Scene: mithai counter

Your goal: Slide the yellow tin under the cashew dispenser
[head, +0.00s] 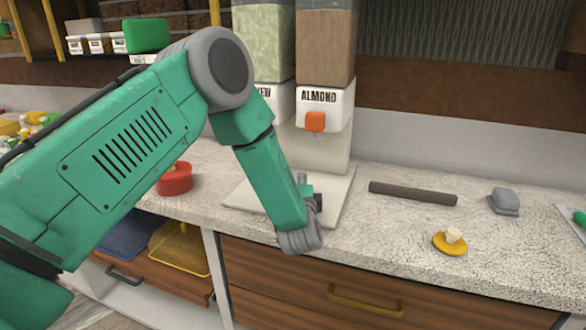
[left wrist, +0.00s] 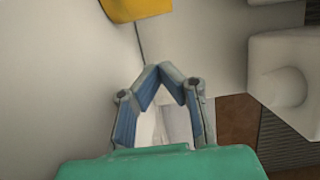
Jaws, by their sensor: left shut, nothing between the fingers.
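The cashew dispenser (head: 263,45) stands at the back of the counter, its label partly hidden by my left arm. A yellow object, apparently the yellow tin (left wrist: 135,9), is cut off by the top edge of the left wrist view. I cannot see the tin in the head view, where my arm may cover it. My left gripper (head: 308,187) is low over the white base plate (head: 338,198), in front of the almond dispenser (head: 325,45). In the left wrist view its fingertips (left wrist: 160,72) meet with nothing held, apart from the yellow object. My right gripper is out of view.
A red lidded pot (head: 174,180) stands left of the plate. To the right lie a dark bar (head: 412,194), a grey block (head: 504,201) and a yellow saucer (head: 448,248) with a pale piece. A white dispenser part (left wrist: 290,60) is right of the fingers in the wrist view.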

